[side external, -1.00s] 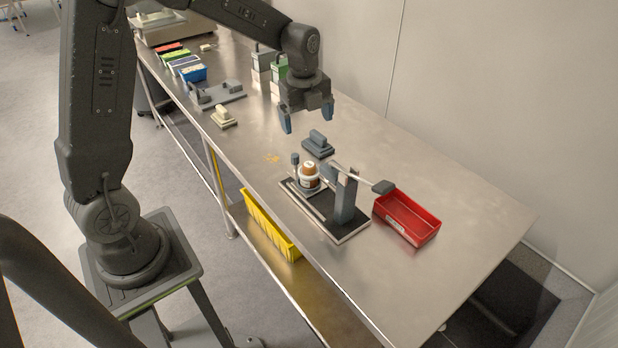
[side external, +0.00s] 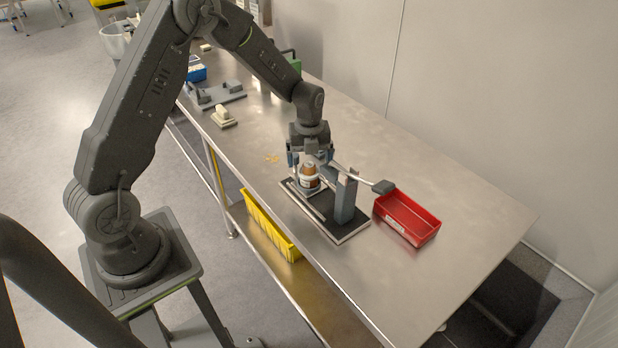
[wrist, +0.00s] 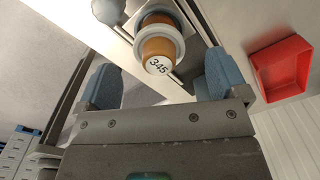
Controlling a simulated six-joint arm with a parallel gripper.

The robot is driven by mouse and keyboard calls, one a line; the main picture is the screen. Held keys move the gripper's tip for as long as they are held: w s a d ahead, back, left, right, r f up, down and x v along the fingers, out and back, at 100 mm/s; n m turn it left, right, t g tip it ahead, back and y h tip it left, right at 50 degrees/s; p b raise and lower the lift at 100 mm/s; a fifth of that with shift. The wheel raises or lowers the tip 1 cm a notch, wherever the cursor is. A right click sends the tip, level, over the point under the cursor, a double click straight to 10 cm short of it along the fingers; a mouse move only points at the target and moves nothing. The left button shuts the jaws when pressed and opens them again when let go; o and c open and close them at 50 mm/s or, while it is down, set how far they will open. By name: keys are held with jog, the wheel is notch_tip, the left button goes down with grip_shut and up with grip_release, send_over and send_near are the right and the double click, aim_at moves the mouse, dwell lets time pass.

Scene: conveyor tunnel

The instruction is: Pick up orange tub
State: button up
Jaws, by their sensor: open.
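The orange tub (side external: 309,178) is small, with a white band. It stands upright on a dark-topped stand (side external: 333,226) beside a grey post. In the wrist view the tub (wrist: 158,46) shows "345" on its white end, and it sits in line with the gap between my fingers. My gripper (side external: 309,160) is open and just behind and above the tub in the side view. Whether either finger touches the tub I cannot tell.
A grey post (side external: 345,197) with a lever arm stands close to the right of the tub. A red bin (side external: 407,218) is further right. A yellow bin (side external: 270,224) is on the lower shelf. The table's right part is clear.

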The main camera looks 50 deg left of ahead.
aim_at(309, 178)
notch_tip(309, 178, down, 5)
jog(key=shift+r, duration=0.1)
jog(key=c, duration=1)
